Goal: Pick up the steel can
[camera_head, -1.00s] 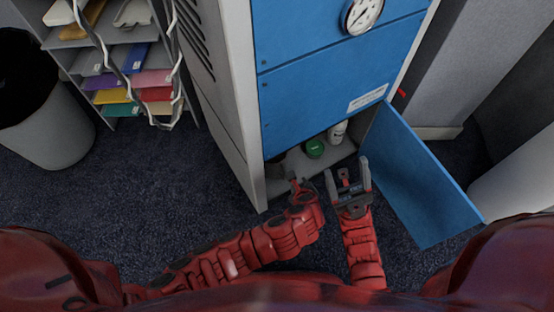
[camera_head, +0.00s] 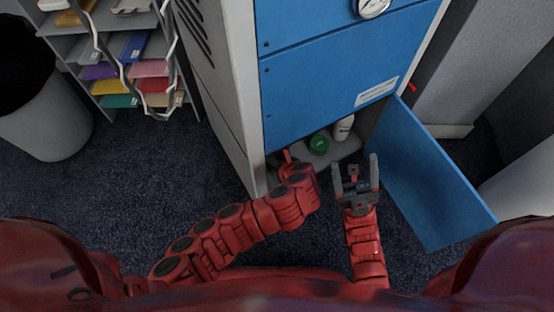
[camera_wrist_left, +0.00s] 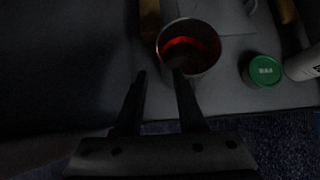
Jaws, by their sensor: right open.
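The steel can (camera_wrist_left: 211,70) stands in the cabinet in the left wrist view. Its open-looking round top shows a red glow or reflection. My left gripper (camera_wrist_left: 160,72) has its two fingers apart; the right finger's tip overlaps the can's mouth and the left finger is outside its left side. I cannot tell whether either finger touches it. In the head view the left gripper is mostly hidden inside the cabinet's lower opening, and the can is not clearly seen. My right gripper (camera_head: 357,168) is open and empty in front of the opening.
A green-lidded container (camera_head: 319,143) and a white bottle (camera_head: 343,128) stand on the cabinet floor, right of the can; the green lid (camera_wrist_left: 263,71) shows in the wrist view. The open blue door (camera_head: 425,180) stands right of my right gripper. A bin (camera_head: 45,125) is at far left.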

